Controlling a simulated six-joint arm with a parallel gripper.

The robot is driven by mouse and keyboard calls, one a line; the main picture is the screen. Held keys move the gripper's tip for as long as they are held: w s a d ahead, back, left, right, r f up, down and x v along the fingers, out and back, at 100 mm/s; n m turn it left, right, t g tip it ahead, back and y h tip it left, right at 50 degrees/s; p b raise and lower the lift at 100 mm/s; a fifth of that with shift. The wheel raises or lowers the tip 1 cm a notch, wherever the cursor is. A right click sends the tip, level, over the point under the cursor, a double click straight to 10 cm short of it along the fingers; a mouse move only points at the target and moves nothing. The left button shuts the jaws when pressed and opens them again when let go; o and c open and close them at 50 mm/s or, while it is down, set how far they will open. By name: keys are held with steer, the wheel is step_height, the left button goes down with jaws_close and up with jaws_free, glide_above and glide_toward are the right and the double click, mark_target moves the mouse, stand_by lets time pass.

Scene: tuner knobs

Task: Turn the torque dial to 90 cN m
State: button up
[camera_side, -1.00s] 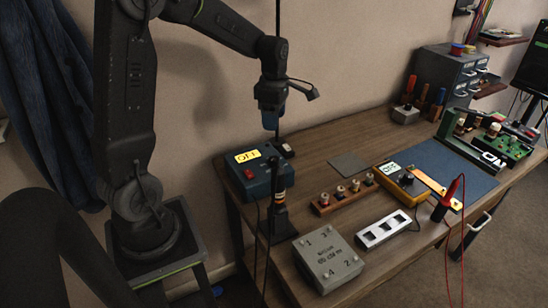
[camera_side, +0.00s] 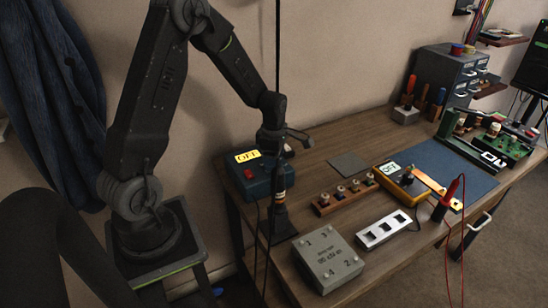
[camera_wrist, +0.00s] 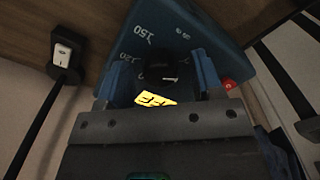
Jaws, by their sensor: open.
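The blue controller box (camera_side: 259,184) stands at the table's left back, with a yellow display (camera_side: 247,156) reading OFF. In the wrist view, the box face (camera_wrist: 190,35) carries white scale marks, with 150 and 120 legible. A round black dial (camera_wrist: 160,70) sits among them; its pointer is too dark to read. My gripper (camera_side: 276,155) is low over the box in the side view and hides part of it. In the wrist view, its blue fingers (camera_wrist: 163,76) are open, one on each side of the dial. I cannot tell whether they touch it.
A grey screw box (camera_side: 328,260) sits at the front edge.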

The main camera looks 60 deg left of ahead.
steer(key=shift+c, duration=0.2)
steer(key=c, duration=0.9)
steer(key=shift+m, duration=0.3)
steer(key=m, duration=2.3)
